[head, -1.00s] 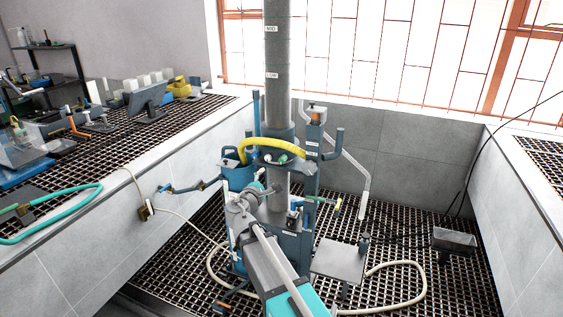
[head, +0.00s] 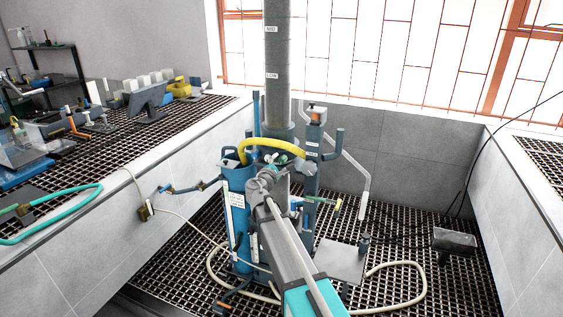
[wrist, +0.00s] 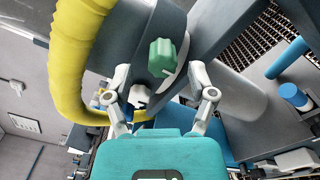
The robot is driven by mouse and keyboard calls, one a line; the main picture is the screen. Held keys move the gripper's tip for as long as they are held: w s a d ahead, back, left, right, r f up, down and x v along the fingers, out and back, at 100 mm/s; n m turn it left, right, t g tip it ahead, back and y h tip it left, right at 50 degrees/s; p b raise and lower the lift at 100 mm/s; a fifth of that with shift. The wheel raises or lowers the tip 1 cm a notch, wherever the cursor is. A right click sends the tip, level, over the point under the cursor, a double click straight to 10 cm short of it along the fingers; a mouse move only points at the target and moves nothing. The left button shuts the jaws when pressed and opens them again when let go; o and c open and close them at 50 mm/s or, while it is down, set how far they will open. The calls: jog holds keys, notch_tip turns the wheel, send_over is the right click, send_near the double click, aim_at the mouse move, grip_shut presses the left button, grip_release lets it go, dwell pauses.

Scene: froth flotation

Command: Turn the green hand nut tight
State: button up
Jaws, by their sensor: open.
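The green hand nut (wrist: 168,60) is a blocky green knob on a grey flange beside the thick yellow hose. In the wrist view it sits a little beyond my fingertips, between their lines and slightly right of centre. My gripper (wrist: 160,76) is open, with one finger on each side and nothing held. A visible gap separates the nut from both fingers. A white fitting (wrist: 142,96) with a dark mark shows between the fingers, below the nut. In the head view a small green spot by the yellow hose (head: 270,146) seems to be the nut; my arm hides most of my fingers there.
The tall grey column (head: 279,60) stands behind the flange. A blue cylinder (head: 237,222) stands left and a blue-grey post (head: 313,160) right, close to my arm. A pale hose (head: 420,282) curls on the floor grating.

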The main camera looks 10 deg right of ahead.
jog(key=shift+x, duration=1.1)
jog(key=shift+w, duration=0.1)
grip_shut()
